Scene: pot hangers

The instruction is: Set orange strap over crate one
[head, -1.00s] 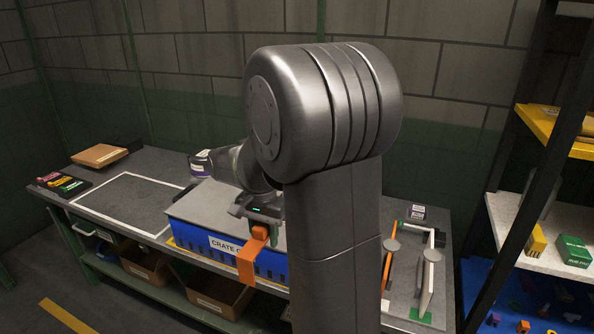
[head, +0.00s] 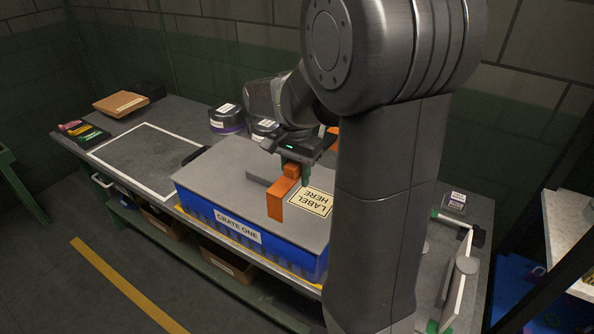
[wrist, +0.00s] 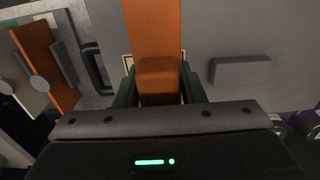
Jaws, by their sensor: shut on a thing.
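My gripper (head: 296,168) is shut on the orange strap (head: 276,203) by the block at its middle. In the wrist view the strap (wrist: 153,28) runs away from between the green fingers (wrist: 158,88). Crate one (head: 252,252) is a blue crate with a grey lid, lettered CRATE ONE on its front. The strap is over the lid, with one flat end turned down towards me. An orange piece shows behind my gripper, perhaps the strap's far end. I cannot tell whether the strap touches the lid. My arm hides the crate's right end.
The lid has a raised grey bar (head: 263,179) and a LABEL HERE panel (head: 311,201). Dark round tubs (head: 227,121) stand behind the crate. A white-outlined area (head: 146,158) on the bench at left is clear. A rack with grey knobs (head: 461,271) stands at right.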

